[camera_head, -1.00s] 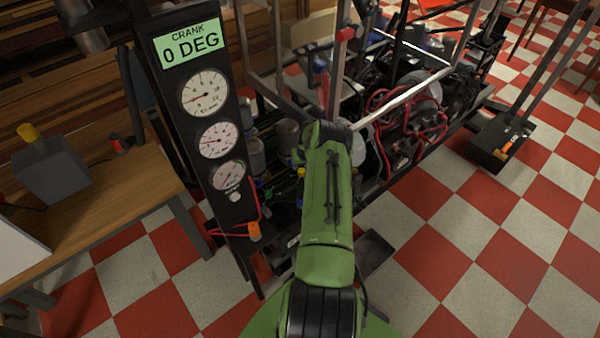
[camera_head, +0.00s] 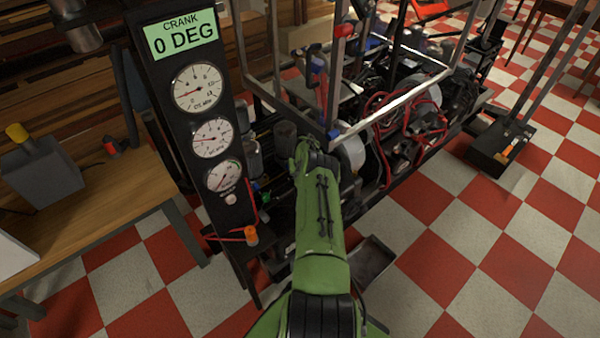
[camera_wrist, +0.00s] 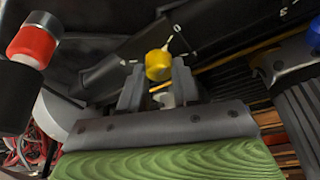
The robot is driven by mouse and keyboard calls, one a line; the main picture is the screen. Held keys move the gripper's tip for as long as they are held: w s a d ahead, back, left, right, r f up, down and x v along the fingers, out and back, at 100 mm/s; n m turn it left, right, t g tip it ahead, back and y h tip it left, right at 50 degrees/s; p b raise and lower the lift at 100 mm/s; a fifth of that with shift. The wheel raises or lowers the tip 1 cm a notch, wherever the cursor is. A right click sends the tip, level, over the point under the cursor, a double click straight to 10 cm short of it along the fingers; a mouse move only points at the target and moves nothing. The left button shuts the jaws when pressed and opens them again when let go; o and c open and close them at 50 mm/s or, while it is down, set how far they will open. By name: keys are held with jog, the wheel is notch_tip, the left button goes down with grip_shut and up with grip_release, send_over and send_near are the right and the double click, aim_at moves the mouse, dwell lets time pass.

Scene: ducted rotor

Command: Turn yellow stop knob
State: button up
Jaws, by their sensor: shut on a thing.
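The yellow stop knob (camera_wrist: 158,65) shows in the wrist view, between the tips of my gripper (camera_wrist: 159,75). My gripper is shut on it. Behind the knob is a dark panel with white marks, one of them a "0". In the head view my green arm reaches forward to the machine, and the knob and the fingertips are hidden there.
A gauge panel (camera_head: 228,240) with a screen (camera_head: 181,36) reading "CRANK 0 DEG" stands left of my arm. A metal frame (camera_head: 395,112) rises just beyond it. In the wrist view, a red-capped part (camera_wrist: 32,42) is at left and a blue one (camera_wrist: 314,34) at right.

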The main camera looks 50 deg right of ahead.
jog(key=shift+c, duration=0.5)
jog(key=shift+m, duration=0.4)
jog(key=m+g+h, duration=0.1)
jog(key=m, duration=0.2)
jog(key=shift+w, duration=0.1)
jog(key=m+g, duration=0.1)
jog(key=m, duration=0.1)
jog(key=m+g, duration=0.1)
jog(key=m, duration=0.2)
jog(key=shift+h, duration=0.4)
jog(key=shift+a+m, duration=0.1)
jog(key=shift+m, duration=0.2)
jog(key=o, duration=1.1)
jog(key=shift+c, duration=0.2)
